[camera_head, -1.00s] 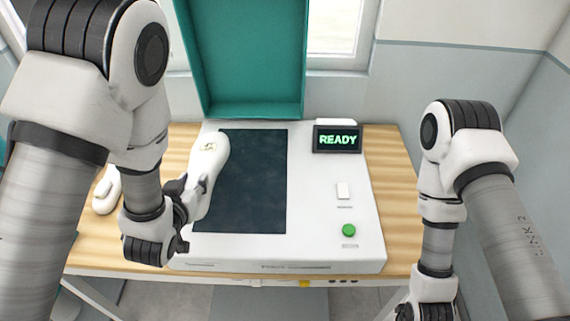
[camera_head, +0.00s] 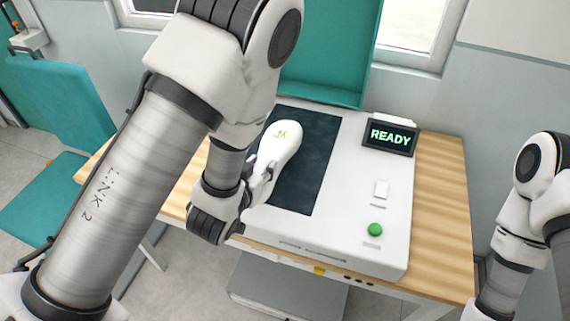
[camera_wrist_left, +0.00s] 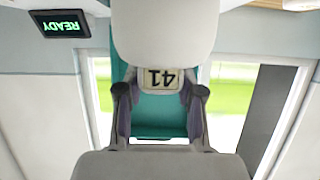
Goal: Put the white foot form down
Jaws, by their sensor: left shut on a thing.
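The white foot form (camera_head: 284,140) is held by my left gripper (camera_head: 262,174), which is shut on its narrow end. In the head view the form overlaps the left side of the dark panel (camera_head: 315,165) on the white machine (camera_head: 350,200). I cannot tell whether it touches the panel. In the left wrist view the foot form (camera_wrist_left: 165,28) fills the top middle, with a "41" label (camera_wrist_left: 160,78) between the fingers of the gripper (camera_wrist_left: 160,95). My right gripper is out of view; only part of that arm shows at the right edge.
The machine has a display reading READY (camera_head: 390,137), a white switch (camera_head: 381,189) and a green button (camera_head: 375,230). Its teal lid (camera_head: 320,75) stands open behind. The wooden table (camera_head: 445,200) is bare on the right. A teal chair (camera_head: 62,105) stands at the left.

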